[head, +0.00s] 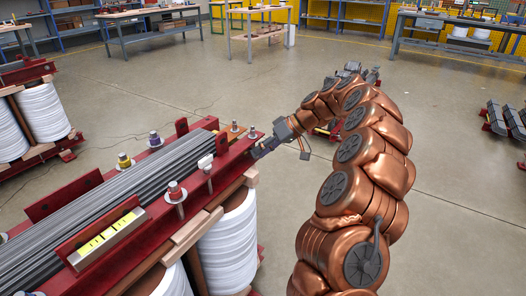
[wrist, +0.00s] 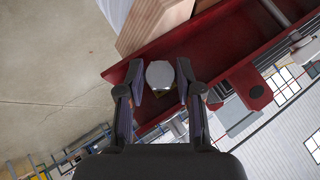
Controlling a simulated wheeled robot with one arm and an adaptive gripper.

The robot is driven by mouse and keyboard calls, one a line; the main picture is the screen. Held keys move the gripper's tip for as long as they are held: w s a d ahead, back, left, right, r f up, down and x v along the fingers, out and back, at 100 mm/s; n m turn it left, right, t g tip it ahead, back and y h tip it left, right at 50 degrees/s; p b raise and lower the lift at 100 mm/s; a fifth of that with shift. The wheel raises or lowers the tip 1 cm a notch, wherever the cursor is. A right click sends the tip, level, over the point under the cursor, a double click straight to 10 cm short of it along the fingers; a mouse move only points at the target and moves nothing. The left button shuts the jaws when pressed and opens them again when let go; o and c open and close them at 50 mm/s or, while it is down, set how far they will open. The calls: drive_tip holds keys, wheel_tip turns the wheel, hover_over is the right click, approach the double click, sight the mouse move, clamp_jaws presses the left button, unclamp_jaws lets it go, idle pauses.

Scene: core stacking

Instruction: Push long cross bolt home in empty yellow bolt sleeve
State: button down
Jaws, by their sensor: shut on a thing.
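My gripper (head: 258,150) is at the right end of the red clamp beam (head: 150,212) on the laminated core. In the wrist view, its two fingers (wrist: 160,84) stand on either side of a pale grey rounded bolt head (wrist: 159,73) and are closed on it. The head is at the red beam, and the bolt's shank is hidden behind it. A small yellowish patch shows beside the head; I cannot tell whether it is the sleeve. In the head view, the fingers hide the bolt.
Bolts with a red collar (head: 174,192) and a blue collar (head: 155,140) stand on the core. White coils (head: 230,240) and wooden blocks (head: 189,230) are below the beam. A wooden block (wrist: 155,25) is close to the fingers. Open floor lies behind.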

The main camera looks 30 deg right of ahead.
drive_tip(key=shift+w+a, duration=0.3)
drive_tip(key=shift+w, duration=0.25)
drive_tip(key=c, duration=0.7)
unclamp_jaws()
drive_tip(key=shift+r, duration=0.1)
drive_tip(key=v, duration=1.1)
drive_tip(key=shift+d, duration=0.4)
drive_tip(key=shift+s+r, duration=0.1)
drive_tip(key=shift+c, duration=0.2)
